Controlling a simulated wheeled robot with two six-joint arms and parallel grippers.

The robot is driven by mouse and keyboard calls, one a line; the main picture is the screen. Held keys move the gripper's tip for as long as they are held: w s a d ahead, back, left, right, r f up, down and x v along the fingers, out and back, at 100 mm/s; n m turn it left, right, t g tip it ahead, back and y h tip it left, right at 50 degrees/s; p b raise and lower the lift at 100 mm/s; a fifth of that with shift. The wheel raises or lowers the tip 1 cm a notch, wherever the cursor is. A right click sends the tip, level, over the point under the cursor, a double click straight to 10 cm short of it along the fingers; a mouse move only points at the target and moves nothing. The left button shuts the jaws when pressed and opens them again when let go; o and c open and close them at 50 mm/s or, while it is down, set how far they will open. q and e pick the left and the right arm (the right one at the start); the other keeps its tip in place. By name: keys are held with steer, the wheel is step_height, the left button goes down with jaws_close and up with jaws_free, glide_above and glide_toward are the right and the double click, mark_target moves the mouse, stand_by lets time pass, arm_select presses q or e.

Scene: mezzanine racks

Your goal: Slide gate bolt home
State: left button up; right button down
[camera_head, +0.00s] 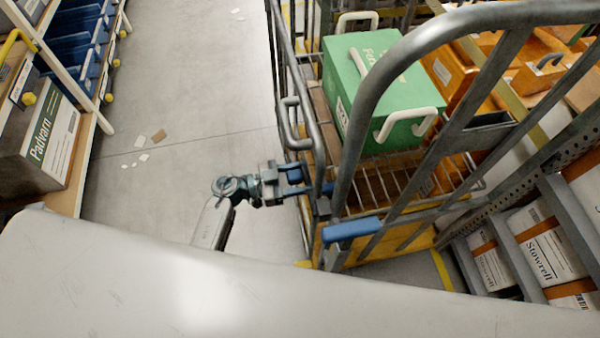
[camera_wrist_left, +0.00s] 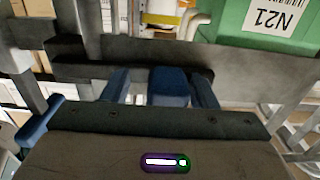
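The wire-sided trolley cage with its grey tubular gate frame (camera_head: 345,150) stands right of centre in the head view. My left gripper (camera_head: 297,178) reaches its near left corner post, with blue fingers pointing at it. In the left wrist view my left gripper (camera_wrist_left: 162,90) has its two fingers apart, with a blue block (camera_wrist_left: 169,87), probably the bolt's knob, between them. Gaps show beside the block, so the fingers do not appear closed on it. Dark grey bars lie just beyond. The bolt's far end and its socket cannot be made out. My right gripper is not in view.
A blue grip (camera_head: 351,229) sticks out on the cage's near side. A shelf with a Padvarn box (camera_head: 45,145) is at left, Stowrell boxes (camera_head: 540,245) at right. The aisle floor (camera_head: 195,90) is mostly clear.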

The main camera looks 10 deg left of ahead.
arm_select(q)
steer(key=shift+s+a+f, duration=0.1)
steer(key=shift+a, duration=0.35)
steer(key=b+v, duration=0.3)
steer(key=v, duration=0.7)
steer(key=shift+r, duration=0.2)
